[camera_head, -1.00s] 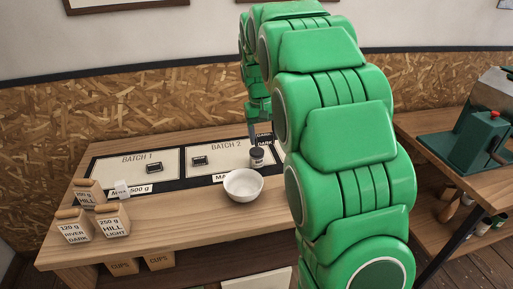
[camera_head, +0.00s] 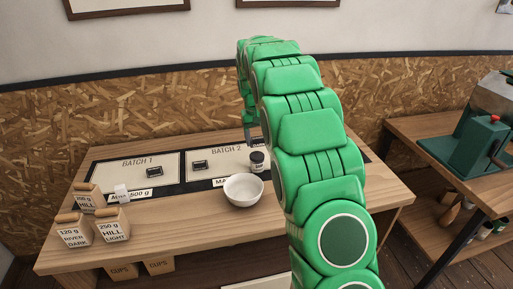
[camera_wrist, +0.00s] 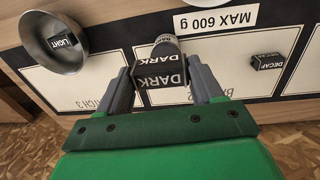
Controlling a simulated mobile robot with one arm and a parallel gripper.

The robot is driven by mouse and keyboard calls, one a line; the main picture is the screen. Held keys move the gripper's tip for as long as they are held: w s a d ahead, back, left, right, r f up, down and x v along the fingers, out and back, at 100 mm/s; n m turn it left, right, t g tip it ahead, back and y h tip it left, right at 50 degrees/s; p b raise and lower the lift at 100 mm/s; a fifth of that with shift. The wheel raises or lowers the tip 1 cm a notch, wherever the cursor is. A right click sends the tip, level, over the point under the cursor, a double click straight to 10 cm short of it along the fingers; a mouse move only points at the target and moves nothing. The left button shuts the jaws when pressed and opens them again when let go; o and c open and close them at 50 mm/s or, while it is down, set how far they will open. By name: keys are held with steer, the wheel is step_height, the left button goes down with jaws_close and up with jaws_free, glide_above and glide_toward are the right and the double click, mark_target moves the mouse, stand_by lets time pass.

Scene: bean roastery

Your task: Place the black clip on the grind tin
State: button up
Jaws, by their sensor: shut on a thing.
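My gripper (camera_wrist: 160,74) is shut on a black clip (camera_wrist: 160,70) with white DARK lettering on its faces. The clip sits between both fingertips in the wrist view. A small tin (camera_wrist: 166,44) with a pale label shows just beyond the clip; whether they touch I cannot tell. In the head view the dark-lidded tin (camera_head: 257,161) stands at the right of the BATCH 2 panel, behind the bowl. My gripper (camera_head: 251,136) is behind the tin there, mostly hidden by my arm, and the held clip cannot be made out.
A DECAF clip (camera_wrist: 268,62) lies on BATCH 2, another black clip (camera_head: 152,170) on BATCH 1. Labelled bags (camera_head: 112,226) fill the left end.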

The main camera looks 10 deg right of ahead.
mark_target(257, 155)
steer(key=shift+w+f, duration=1.1)
steer(key=shift+f, duration=0.1)
steer(key=shift+w+d+f, duration=0.1)
steer(key=shift+w+f, duration=0.4)
steer(key=shift+f, duration=1.65)
steer(key=o, duration=1.1)
steer(key=shift+f, duration=0.1)
step_height(257, 155, up, 12)
steer(key=shift+a, duration=0.45)
